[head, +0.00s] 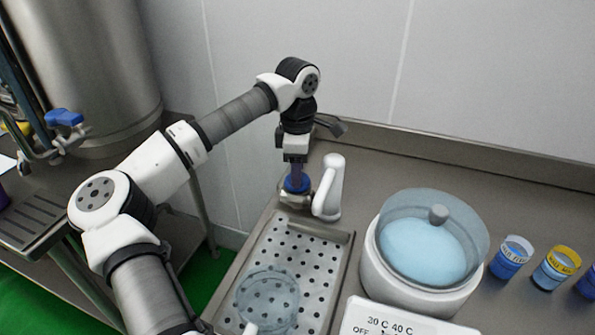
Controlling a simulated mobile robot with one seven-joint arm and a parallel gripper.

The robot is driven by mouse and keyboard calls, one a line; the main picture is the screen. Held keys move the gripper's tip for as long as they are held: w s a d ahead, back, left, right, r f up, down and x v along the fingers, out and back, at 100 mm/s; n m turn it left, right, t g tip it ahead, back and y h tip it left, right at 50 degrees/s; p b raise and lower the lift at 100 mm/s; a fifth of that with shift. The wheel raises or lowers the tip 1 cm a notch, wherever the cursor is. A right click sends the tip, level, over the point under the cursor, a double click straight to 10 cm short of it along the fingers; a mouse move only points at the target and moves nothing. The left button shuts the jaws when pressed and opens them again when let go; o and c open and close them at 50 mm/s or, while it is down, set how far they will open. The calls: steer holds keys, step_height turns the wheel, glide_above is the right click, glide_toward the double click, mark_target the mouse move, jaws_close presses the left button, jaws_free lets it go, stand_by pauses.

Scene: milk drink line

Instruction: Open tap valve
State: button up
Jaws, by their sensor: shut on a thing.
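My gripper (296,177) points straight down and is shut on the blue tap valve (297,189). The valve sits at the base of the white tap (331,190), at the back end of the perforated drip tray. The fingers partly hide the valve, and its exact turn angle cannot be told. The white spout stands just right of my gripper, close to it.
A clear jug (268,290) stands on the front part of the drip tray (338,248). A white pot with a clear lid (437,285) stands to the right, then several small labelled cups (511,258). A steel tank with another blue-handled valve (64,117) is at left.

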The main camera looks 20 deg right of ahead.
steer(key=n+b, duration=0.2)
steer(key=n, duration=0.3)
steer(key=shift+n, duration=0.3)
steer(key=shift+n+b, duration=0.8)
steer(key=shift+n, duration=1.5)
steer(key=o, duration=1)
step_height(320, 180, up, 14)
steer(key=shift+f+b, duration=0.1)
steer(key=shift+b, duration=0.25)
